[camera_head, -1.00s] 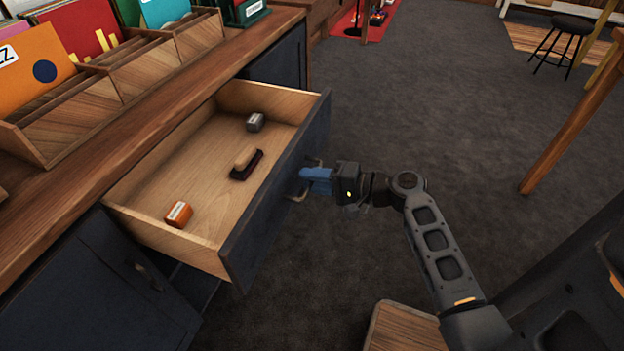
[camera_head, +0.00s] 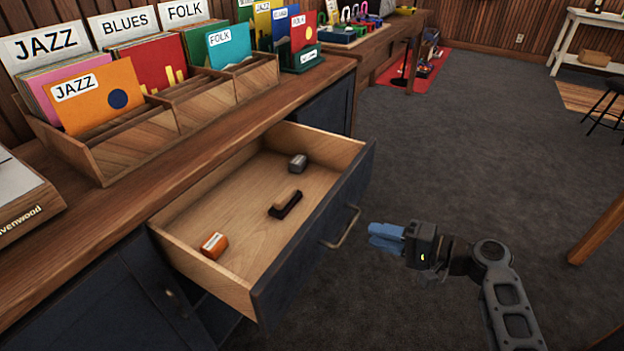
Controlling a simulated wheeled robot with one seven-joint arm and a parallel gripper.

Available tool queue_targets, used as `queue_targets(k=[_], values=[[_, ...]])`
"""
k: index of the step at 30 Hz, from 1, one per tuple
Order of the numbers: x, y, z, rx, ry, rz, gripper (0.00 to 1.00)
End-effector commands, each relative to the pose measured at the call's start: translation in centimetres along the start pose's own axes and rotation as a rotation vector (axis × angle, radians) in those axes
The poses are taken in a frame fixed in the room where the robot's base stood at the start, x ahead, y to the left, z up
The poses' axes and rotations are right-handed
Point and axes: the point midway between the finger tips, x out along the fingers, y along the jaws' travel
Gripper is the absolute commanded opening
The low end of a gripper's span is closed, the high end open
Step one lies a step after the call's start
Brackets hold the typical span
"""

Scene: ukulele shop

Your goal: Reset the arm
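My gripper (camera_head: 373,236) has blue fingers and is held in the air to the right of the open drawer (camera_head: 235,203). It is clear of the drawer's metal handle (camera_head: 342,228), with a small gap between them. Nothing shows between the fingers, but their spacing is hard to judge from this angle. My arm reaches in from the lower right, bent at the elbow.
The drawer holds an orange box (camera_head: 214,245), a dark brush (camera_head: 285,204) and a small grey item (camera_head: 298,163). The wooden counter (camera_head: 205,150) carries record bins. Open grey carpet (camera_head: 470,150) lies to the right, with a wooden leg (camera_head: 600,232) and a stool (camera_head: 606,108).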

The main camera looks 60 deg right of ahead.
Motion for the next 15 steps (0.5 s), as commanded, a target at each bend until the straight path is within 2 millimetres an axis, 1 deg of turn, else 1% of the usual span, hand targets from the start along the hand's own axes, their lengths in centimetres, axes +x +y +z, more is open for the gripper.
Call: queue_targets(k=[5, 8, 11, 14, 15], values=[[0.0, 0.0, 0.0, 0.0, 0.0, 0.001, 0.29], [0.1, 0.3, 0.7, -0.01, -0.001, 0.027, 0.29], [0.2, 1.4, 2.6, -0.05, 0.003, 0.113, 0.29], [-0.3, 2.9, 5.7, -0.142, 0.01, 0.242, 0.29], [-0.8, 3.4, 7.0, -0.195, 0.013, 0.296, 0.29]])
